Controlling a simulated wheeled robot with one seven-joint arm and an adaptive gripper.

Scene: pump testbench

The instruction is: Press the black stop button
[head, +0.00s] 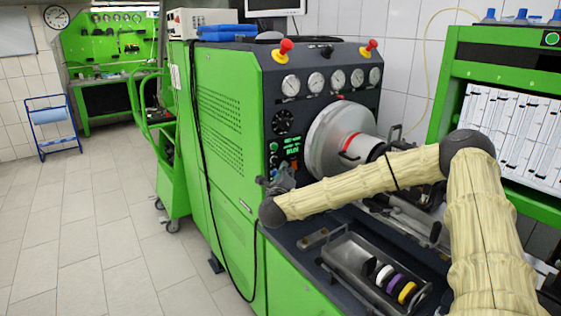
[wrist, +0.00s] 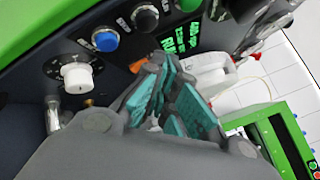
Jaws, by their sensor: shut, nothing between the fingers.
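The black button (wrist: 145,18) shows near the top of the wrist view on the dark panel. It sits between a blue button (wrist: 105,39) and a green button (wrist: 188,4). My gripper (wrist: 162,88) has teal finger pads. It is shut and empty, with its fingers pointing toward the panel below the button row and apart from the black button in the picture. In the head view my gripper (head: 281,178) is small, in front of the control panel near the green RUN display (head: 291,149). The black button cannot be made out there.
A white knob (wrist: 77,77) sits left of my fingers. The green test bench (head: 222,135) carries gauges, red-topped emergency buttons (head: 286,46) and a large metal disc (head: 335,135). A tray with colored rings (head: 350,262) lies below my arm.

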